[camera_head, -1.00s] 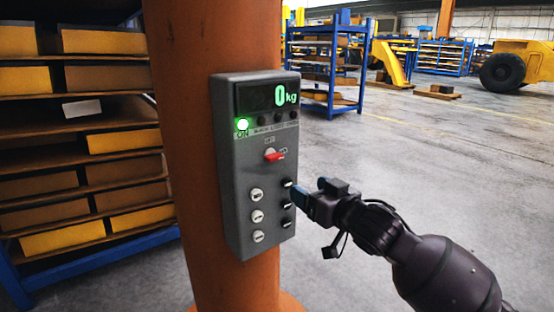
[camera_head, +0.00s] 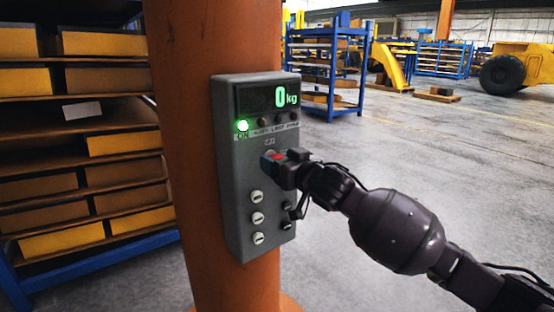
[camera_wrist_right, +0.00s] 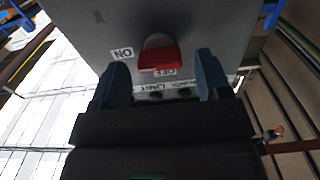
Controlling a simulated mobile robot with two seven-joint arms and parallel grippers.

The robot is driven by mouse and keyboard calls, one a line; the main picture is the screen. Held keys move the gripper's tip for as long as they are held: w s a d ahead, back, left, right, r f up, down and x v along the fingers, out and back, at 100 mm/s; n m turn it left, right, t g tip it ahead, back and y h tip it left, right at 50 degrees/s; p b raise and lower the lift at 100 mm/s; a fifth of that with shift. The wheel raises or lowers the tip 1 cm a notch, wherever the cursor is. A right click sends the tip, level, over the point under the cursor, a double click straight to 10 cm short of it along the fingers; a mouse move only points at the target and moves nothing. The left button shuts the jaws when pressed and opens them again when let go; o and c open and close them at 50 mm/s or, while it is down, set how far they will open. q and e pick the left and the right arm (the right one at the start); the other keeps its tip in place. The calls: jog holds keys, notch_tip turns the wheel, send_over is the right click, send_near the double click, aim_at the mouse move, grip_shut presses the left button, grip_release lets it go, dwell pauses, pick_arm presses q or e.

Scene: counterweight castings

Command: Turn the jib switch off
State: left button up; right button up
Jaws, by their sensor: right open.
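The jib switch is a red-handled knob (camera_wrist_right: 158,56) on a grey control box (camera_head: 230,185). In the right wrist view, one printed label by it reads ON and another, partly covered by the knob, looks like OFF. My right gripper (camera_head: 272,163) is at the switch in the head view, hiding most of it. In the right wrist view its two blue fingers stand open, one on each side of the knob, with a gap to it on both sides. I cannot tell for sure which label the handle points to. My left gripper is not in view.
The box is fixed to an orange column (camera_head: 185,150). Its display reads 0 kg and a green lamp (camera_head: 242,125) marked ON is lit. White buttons (camera_head: 257,218) and dark buttons sit below the switch. A shelf of yellow and brown bins (camera_head: 60,245) stands left. Open floor lies right.

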jog(key=shift+w+a, duration=0.45)
jog(key=shift+w, duration=0.1)
